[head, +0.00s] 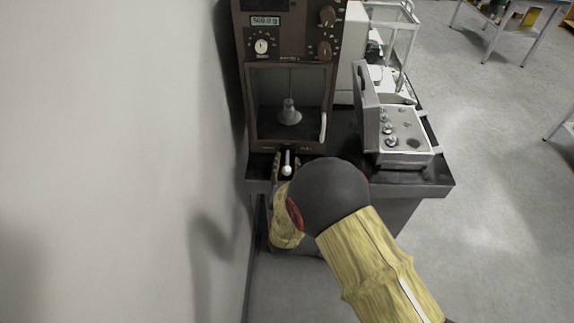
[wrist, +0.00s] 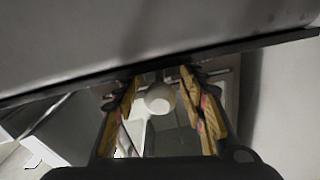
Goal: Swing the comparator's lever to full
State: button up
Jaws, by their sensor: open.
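The comparator (head: 243,100) is a brown cabinet with a small display, several knobs and a glass-fronted chamber. Its lever (head: 288,158) sticks out low at the front and ends in a pale ball knob (head: 287,170). My gripper (head: 285,163) is at the lever, its fingers partly hidden by my own arm. In the wrist view the knob (wrist: 160,98) sits between the two open yellow-and-black fingers (wrist: 160,80). A gap shows on both sides of the knob, so the fingers look apart from it.
The dark table edge (head: 420,188) runs just below the lever; in the wrist view a grey surface fills the top. A pale wall (head: 110,150) is close on the left. Floor is free at right.

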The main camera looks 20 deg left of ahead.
jog(key=shift+c, duration=0.6)
grip_shut()
dwell(0.3)
